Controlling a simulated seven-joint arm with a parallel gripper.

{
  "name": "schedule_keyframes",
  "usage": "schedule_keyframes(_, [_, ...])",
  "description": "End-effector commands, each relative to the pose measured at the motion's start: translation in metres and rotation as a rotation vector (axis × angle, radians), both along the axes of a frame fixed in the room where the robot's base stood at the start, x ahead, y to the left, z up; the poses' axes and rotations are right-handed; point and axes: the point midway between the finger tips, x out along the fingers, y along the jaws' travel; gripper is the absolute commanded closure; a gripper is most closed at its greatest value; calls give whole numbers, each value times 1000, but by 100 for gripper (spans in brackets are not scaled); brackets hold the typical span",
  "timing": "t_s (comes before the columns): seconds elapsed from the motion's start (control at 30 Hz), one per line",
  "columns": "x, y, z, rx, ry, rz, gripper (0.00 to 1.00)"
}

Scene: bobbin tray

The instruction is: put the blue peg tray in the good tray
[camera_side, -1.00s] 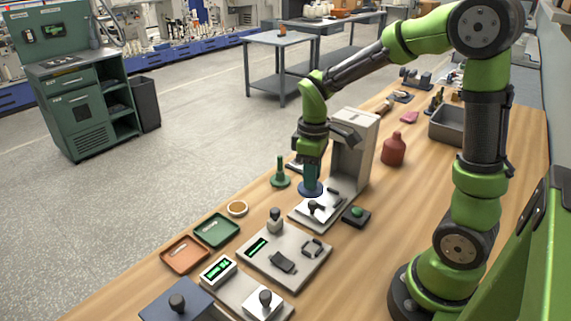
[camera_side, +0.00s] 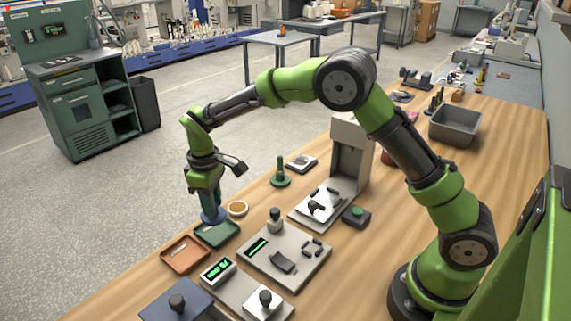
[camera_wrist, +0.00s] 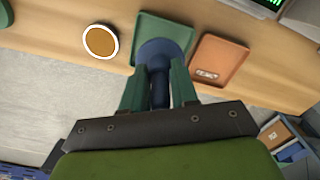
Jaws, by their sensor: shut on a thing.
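The blue peg tray (camera_side: 212,216), a round blue base with an upright peg, hangs from my gripper (camera_side: 210,200). In the wrist view my gripper (camera_wrist: 159,75) is shut on the peg, and the blue base (camera_wrist: 163,49) lies in front of the green tray. The green tray (camera_side: 218,237), likely the good tray, is square with a raised rim; it also shows in the wrist view (camera_wrist: 178,22). In the side view the blue base overlaps the green tray's far edge. I cannot tell whether it touches the tray.
An orange tray (camera_side: 183,257) lies just left of the green one. A small round dish (camera_side: 237,208) sits on its other side. A green peg stand (camera_side: 280,175) stands farther back. A grey panel with controls (camera_side: 290,268) lies to the right.

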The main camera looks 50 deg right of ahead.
Motion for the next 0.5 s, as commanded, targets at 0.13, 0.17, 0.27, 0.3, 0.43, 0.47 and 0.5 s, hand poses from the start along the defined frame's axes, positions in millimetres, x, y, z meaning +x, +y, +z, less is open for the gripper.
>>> schedule_keyframes(0.13, [0, 0, -14, -1, 0, 1, 100])
schedule_keyframes(0.17, [0, 0, -18, -1, 2, 1, 100])
schedule_keyframes(0.27, [0, 0, -34, -1, 3, 0, 100])
schedule_keyframes(0.3, [0, 0, -38, -1, 2, 0, 100])
schedule_keyframes(0.43, [0, 0, -46, -1, 0, 0, 100])
schedule_keyframes(0.47, [0, 0, -46, 0, -1, 0, 100])
schedule_keyframes(0.5, [0, 0, -46, 0, -1, 0, 100])
